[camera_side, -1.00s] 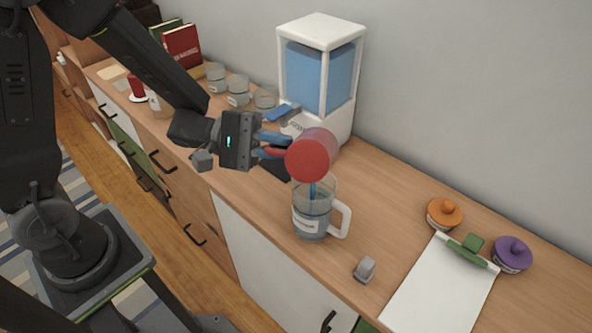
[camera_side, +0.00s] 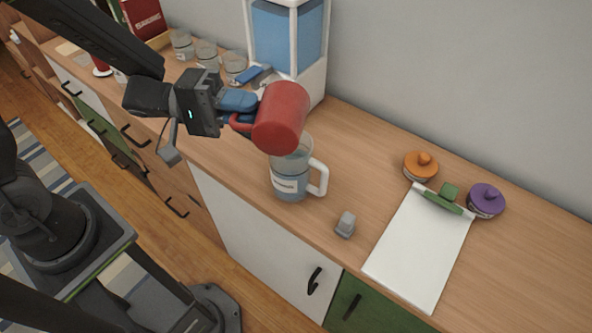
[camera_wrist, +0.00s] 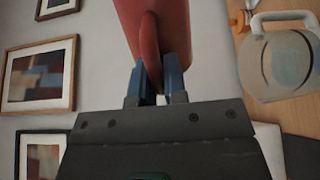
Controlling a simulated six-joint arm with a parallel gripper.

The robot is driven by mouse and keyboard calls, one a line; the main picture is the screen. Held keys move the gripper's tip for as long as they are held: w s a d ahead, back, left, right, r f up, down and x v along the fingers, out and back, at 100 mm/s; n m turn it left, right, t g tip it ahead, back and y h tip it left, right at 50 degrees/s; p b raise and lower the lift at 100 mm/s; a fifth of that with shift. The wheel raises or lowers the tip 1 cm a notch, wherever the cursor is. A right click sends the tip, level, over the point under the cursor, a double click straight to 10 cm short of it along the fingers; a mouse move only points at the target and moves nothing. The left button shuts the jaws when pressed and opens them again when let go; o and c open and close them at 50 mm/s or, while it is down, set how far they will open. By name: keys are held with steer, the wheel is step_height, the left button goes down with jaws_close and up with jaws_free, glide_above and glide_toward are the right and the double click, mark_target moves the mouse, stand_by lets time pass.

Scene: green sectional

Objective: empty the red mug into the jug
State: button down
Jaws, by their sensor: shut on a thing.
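The red mug (camera_side: 283,112) is held tilted above the jug, and it also shows in the wrist view (camera_wrist: 172,25). Its inside is hidden, so I cannot tell what is left in it. My gripper (camera_side: 243,112) is shut on the mug's handle with its blue fingers, which flank the handle in the wrist view (camera_wrist: 155,72). The clear jug (camera_side: 291,184) stands upright on the counter with bluish liquid in its lower part. The mug hides part of its rim. The jug also shows in the wrist view (camera_wrist: 275,68). No stream of liquid is visible.
A water dispenser (camera_side: 312,75) stands behind the mug. Glass jars (camera_side: 207,56) line the counter to the left. A small grey block (camera_side: 345,224), a clipboard (camera_side: 420,250), an orange-lidded jar (camera_side: 420,166) and a purple-lidded jar (camera_side: 486,201) lie to the right. The counter's front edge is near the jug.

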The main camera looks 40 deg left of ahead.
steer(key=r+m, duration=0.1)
steer(key=s+m, duration=0.1)
steer(key=m, duration=0.1)
steer(key=shift+s+d+r, duration=0.25)
steer(key=shift+d+r, duration=0.15)
steer(key=s+r+m, duration=0.1)
steer(key=m, duration=0.1)
steer(key=d+r+m, duration=0.1)
steer(key=m, duration=0.1)
steer(key=s+r+m, duration=0.1)
steer(key=m, duration=0.1)
steer(key=shift+s+d, duration=0.2)
steer(key=shift+s, duration=0.15)
steer(key=m, duration=0.4)
steer(key=shift+m, duration=0.9)
steer(key=m, duration=0.3)
steer(key=shift+m, duration=0.4)
